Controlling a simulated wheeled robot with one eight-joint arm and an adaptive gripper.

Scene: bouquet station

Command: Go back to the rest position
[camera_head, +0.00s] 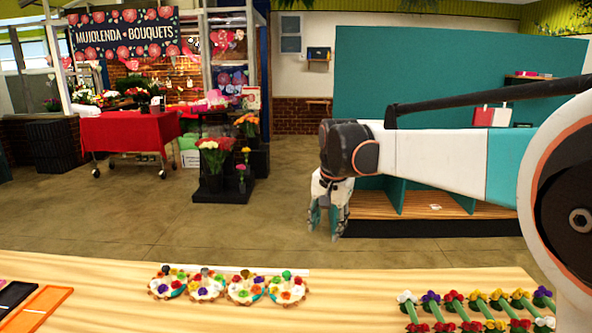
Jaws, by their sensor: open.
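My gripper (329,222) hangs pointing down from my white and teal arm, right of the picture's middle. It is open and I see nothing between its fingers. It is in the air, above and beyond the far edge of the wooden table (400,285) in the picture, apart from the things on it.
Several round flower arrangements (246,288) stand in a row on the table. Several single flowers with green stems (478,307) lie at right. Orange (38,310) and black trays lie at left. Beyond are a teal partition (430,70), a red-covered cart (120,130) and open floor.

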